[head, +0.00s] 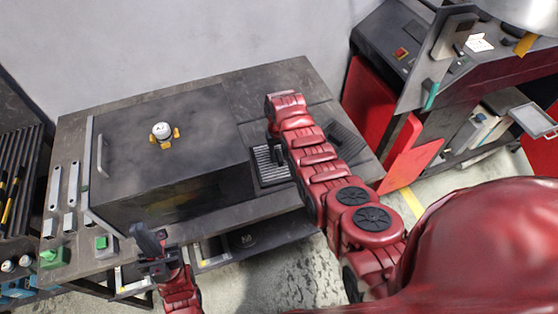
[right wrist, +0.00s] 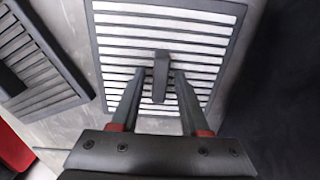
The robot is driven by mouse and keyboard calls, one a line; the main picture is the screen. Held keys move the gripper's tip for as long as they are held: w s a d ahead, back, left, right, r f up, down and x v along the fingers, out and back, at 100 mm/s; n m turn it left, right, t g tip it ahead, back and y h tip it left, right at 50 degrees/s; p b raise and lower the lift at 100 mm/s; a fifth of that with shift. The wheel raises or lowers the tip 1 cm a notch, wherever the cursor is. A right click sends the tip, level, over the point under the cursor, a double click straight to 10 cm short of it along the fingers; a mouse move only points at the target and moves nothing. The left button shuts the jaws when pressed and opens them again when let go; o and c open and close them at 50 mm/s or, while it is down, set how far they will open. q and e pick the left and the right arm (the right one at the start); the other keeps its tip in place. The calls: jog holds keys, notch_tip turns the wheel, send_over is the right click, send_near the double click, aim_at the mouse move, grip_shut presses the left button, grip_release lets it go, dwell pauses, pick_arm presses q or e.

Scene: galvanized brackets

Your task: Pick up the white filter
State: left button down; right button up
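The white filter (right wrist: 115,48) is a flat dark-framed panel with white slats and a dark upright handle (right wrist: 160,77) in its middle. In the head view the white filter (head: 262,166) lies on the grey bench, partly hidden by my right arm. My right gripper (right wrist: 159,76) is over it, its two fingers on either side of the handle with gaps visible, so it is open. In the head view my right gripper (head: 274,133) is mostly hidden by my arm. My left gripper (head: 150,243) is at the bench's front edge, away from the filter; its finger gap is unclear.
A dark slatted filter (right wrist: 32,62) lies beside the white one, also in the head view (head: 346,140). A large dark box (head: 190,125) with a round gauge-like item (head: 161,130) on top stands left. Red panels (head: 372,105) stand right of the bench (head: 290,75).

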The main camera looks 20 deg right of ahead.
grip_shut()
dwell(1.2)
